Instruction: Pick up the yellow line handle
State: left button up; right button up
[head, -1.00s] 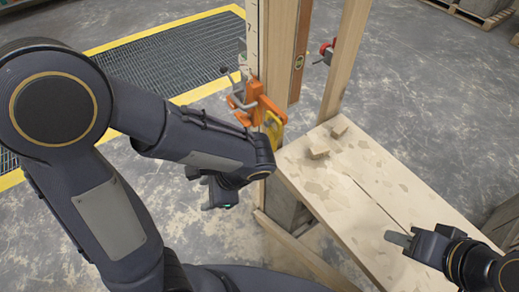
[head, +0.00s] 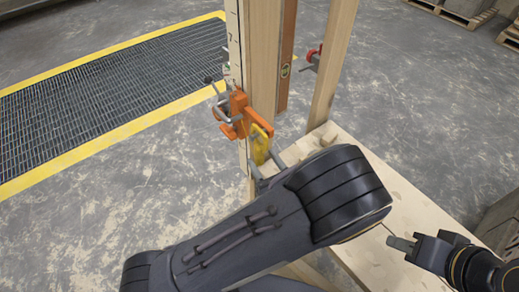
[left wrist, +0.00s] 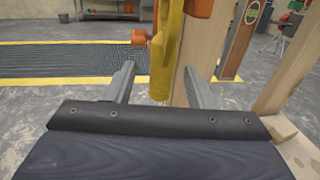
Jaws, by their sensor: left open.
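The yellow line handle (head: 260,146) hangs upright from an orange clamp (head: 238,112) on a wooden post. In the left wrist view, the yellow handle (left wrist: 164,62) runs down between the two grey fingers of my left gripper (left wrist: 160,88), with a gap on each side. My left gripper (head: 265,165) is open; in the head view its fingertips are at the handle's lower end, partly hidden by my arm. My right gripper (head: 398,242) is over the wooden bench, apart from the handle; its jaw gap does not show.
The wooden post (head: 262,60) stands right behind the handle, with a second post (head: 334,60) to its right. The wooden bench (head: 372,262) is partly covered by my left arm. A yellow-edged floor grate (head: 110,95) lies at left, with open floor around it.

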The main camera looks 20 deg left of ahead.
aim_at(262, 157)
pick_arm(q)
jog(key=x, duration=0.3)
jog(key=shift+w, duration=0.2)
jog(key=shift+c, duration=0.2)
jog(key=c, duration=1)
jog(key=shift+r, duration=0.1)
